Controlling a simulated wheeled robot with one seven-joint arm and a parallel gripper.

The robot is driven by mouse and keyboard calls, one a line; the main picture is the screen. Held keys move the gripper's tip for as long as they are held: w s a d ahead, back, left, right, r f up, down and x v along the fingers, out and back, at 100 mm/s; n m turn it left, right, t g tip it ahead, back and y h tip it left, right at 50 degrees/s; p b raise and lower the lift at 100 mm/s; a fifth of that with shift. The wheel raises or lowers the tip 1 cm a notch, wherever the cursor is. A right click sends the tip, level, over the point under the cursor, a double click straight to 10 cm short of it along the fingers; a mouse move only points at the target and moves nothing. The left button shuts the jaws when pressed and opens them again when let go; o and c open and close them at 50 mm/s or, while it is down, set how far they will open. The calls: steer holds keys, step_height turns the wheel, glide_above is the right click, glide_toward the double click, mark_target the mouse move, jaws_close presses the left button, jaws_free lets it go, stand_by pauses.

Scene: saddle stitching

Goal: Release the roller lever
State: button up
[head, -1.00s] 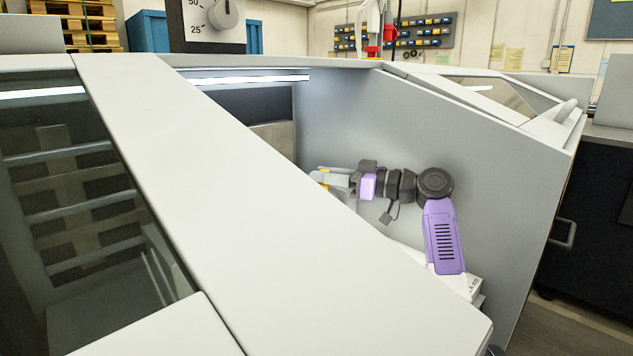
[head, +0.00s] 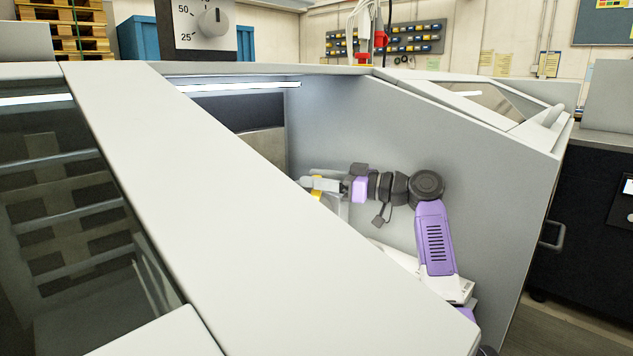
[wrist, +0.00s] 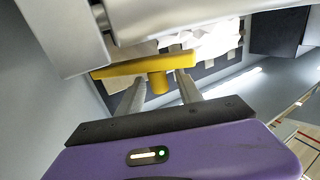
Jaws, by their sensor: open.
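The yellow roller lever (wrist: 140,67) shows in the wrist view as a long bar with a short round stub (wrist: 158,83) below it. My gripper (wrist: 160,77) is open, with one grey finger on each side of the stub. The fingertips are close under the bar; I cannot tell whether they touch it. In the head view my gripper (head: 311,184) is inside the machine bay, and only a bit of yellow lever (head: 317,189) shows beside it. The machine's pale cover hides what lies below.
A grey roller (wrist: 175,18) and a grey block (wrist: 62,35) sit close above the lever in the wrist view. In the head view a broad pale cover beam (head: 190,180) crosses in front of my arm, and a grey side panel (head: 490,170) stands behind it.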

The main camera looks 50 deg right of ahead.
mark_target(317, 176)
step_height(317, 176, up, 19)
steer(key=p, duration=0.5)
steer(key=shift+r, duration=0.15)
